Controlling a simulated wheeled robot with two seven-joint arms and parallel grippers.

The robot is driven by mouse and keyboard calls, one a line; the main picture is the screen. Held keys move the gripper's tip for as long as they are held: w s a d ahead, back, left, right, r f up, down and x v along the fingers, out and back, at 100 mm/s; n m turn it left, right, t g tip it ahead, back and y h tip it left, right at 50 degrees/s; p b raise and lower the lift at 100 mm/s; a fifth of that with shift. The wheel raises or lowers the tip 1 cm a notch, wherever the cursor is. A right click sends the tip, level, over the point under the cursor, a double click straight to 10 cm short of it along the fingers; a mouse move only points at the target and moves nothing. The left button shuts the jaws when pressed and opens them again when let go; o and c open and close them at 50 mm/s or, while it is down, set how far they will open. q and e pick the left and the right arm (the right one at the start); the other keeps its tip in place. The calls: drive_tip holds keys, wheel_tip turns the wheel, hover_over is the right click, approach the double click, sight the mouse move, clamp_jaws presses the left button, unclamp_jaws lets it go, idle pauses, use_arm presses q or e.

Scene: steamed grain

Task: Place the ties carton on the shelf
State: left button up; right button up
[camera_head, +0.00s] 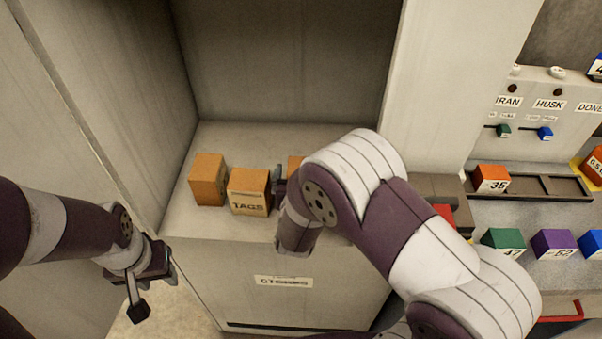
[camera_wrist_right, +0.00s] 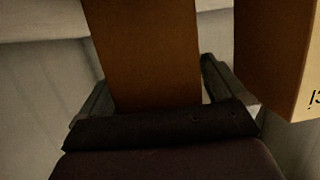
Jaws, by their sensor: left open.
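The shelf (camera_head: 300,135) is a pale recess with cartons on its floor. A plain orange carton (camera_head: 208,180) and a carton labelled TAGS (camera_head: 249,190) stand on its left. A third orange carton (camera_head: 295,163) is mostly hidden behind my right arm; its label is out of sight, so I cannot read whether it says ties. In the right wrist view, this carton (camera_wrist_right: 150,55) sits between the two fingers of my right gripper (camera_wrist_right: 158,85), which appear against its sides. I cannot tell if it touches the shelf floor. My left gripper (camera_head: 155,288) is open and empty, low outside the shelf.
Another carton (camera_wrist_right: 275,50) stands close to the right finger in the wrist view. Shelf walls bound the recess at left and right. At right is a counter with a panel, an orange block (camera_head: 491,179), a green block (camera_head: 503,242) and a purple block (camera_head: 553,243).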

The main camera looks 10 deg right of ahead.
drive_tip(key=shift+r, duration=0.1)
drive_tip(key=shift+r, duration=0.3)
drive_tip(key=v, duration=1.2)
drive_tip(key=shift+f+p, duration=0.15)
drive_tip(key=shift+p, duration=0.2)
drive_tip(key=shift+a, duration=0.1)
